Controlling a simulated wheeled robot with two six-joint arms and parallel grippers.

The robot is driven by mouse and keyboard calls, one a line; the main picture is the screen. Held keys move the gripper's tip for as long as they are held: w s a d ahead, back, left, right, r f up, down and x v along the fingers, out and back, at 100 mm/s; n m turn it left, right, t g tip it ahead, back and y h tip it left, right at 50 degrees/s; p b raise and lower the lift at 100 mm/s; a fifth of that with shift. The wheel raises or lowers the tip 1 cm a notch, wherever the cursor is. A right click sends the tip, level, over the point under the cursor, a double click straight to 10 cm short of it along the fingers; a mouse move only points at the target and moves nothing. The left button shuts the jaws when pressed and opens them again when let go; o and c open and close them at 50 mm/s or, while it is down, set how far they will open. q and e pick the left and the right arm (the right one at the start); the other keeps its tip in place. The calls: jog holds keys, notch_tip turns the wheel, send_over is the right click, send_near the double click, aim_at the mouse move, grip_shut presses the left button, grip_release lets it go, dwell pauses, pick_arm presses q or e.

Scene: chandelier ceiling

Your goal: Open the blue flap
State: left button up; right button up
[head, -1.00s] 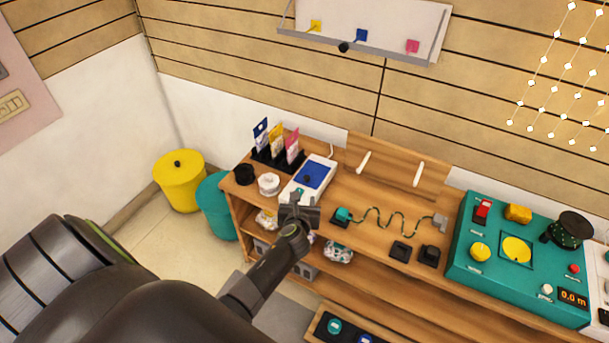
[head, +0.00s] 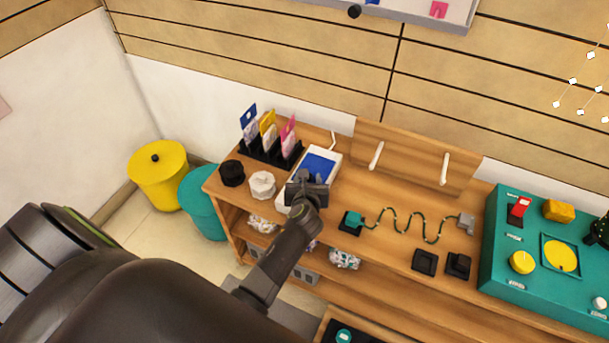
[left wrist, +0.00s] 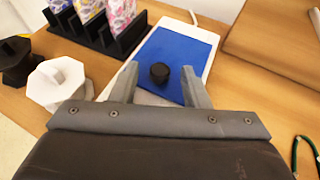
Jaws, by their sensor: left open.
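The blue flap (head: 318,166) lies on the white box (head: 334,159) on the wooden shelf top. In the left wrist view the blue flap (left wrist: 182,47) looks flat, with a black knob (left wrist: 159,73) on it. My left gripper (head: 303,182) is over the near part of the box. In the left wrist view its two fingers (left wrist: 160,86) are apart, one to each side of the knob as seen from this camera, and nothing is held. I cannot tell if the fingers are level with the knob. My right gripper is not in view.
A black rack (head: 270,151) with several cards stands behind left of the box. A black jar (head: 232,173) and a white jar (head: 262,184) stand to its left. A teal cube with a wavy cord (head: 405,225) lies right, and a teal panel (head: 497,235) is farther right.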

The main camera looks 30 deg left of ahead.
pick_arm(q)
jog(key=shift+c, duration=0.3)
grip_shut()
